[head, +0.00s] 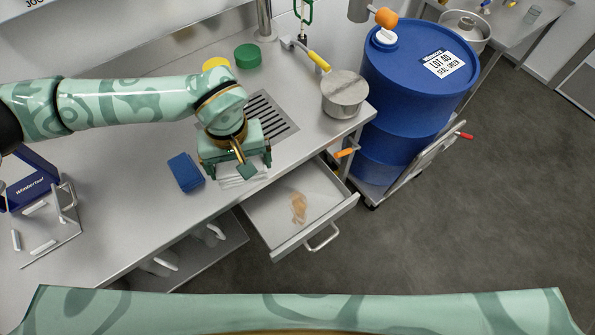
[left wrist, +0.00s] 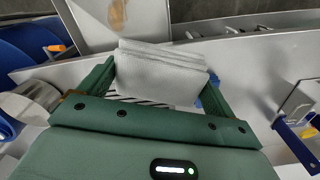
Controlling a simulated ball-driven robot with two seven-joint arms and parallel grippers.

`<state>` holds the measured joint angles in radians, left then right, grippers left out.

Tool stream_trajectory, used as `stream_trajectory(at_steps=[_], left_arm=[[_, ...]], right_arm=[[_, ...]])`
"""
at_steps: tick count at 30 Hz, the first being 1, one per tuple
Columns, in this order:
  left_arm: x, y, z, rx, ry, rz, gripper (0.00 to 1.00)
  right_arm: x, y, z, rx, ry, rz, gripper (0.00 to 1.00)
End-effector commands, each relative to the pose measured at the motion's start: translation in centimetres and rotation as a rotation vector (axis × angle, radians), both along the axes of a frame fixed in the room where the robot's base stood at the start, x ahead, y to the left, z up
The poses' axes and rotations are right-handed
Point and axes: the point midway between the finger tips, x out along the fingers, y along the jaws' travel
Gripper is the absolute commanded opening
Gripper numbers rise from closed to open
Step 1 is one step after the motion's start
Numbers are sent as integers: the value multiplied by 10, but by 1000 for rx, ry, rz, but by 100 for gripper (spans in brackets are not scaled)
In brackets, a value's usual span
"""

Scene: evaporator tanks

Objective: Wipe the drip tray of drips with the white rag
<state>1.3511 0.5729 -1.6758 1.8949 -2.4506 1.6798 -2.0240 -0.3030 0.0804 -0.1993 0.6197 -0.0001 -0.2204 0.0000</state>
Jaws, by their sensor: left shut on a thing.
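The white rag (head: 238,177) is a folded stack of cloth between the fingers of my left gripper (head: 236,165). The left wrist view shows the rag (left wrist: 160,60) clamped between both green fingers. The gripper is over the steel counter near its front edge, behind and left of the drip tray. The drip tray (head: 312,237) is pulled out like a drawer below the counter edge. A brown-orange patch of drips (head: 298,207) lies on its floor. The drips also show at the top of the left wrist view (left wrist: 117,14). My right gripper is not in view.
A blue drum (head: 405,95) stands right. The space above the tray is clear.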

Motion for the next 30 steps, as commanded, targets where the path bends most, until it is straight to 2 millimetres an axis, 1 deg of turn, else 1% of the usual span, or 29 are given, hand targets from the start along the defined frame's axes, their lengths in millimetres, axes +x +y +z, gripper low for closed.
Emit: stream_trajectory(at_steps=[1, 2, 3, 6, 9, 11, 14, 24, 27, 30], left_arm=[[4, -26, -36, -2, 9, 47, 72], [5, -39, -45, -2, 11, 89, 72], [7, -57, -54, -3, 9, 143, 72], [10, -92, -66, -7, 7, 262, 72], [10, -111, -67, -9, 7, 341, 72], [11, -116, -67, -9, 6, 365, 72], [10, -117, -71, -9, 8, 376, 72], [10, -117, -106, -9, 12, 374, 72], [10, -117, -113, -9, 10, 373, 72], [10, -117, -115, -10, 8, 373, 72]], right_arm=[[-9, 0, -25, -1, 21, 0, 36], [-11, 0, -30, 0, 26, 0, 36], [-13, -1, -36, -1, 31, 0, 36], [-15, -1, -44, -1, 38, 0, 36], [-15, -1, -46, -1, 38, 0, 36], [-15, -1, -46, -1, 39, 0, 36], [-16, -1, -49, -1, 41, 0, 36], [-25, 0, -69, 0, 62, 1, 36], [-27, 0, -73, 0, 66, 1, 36], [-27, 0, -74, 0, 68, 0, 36]])
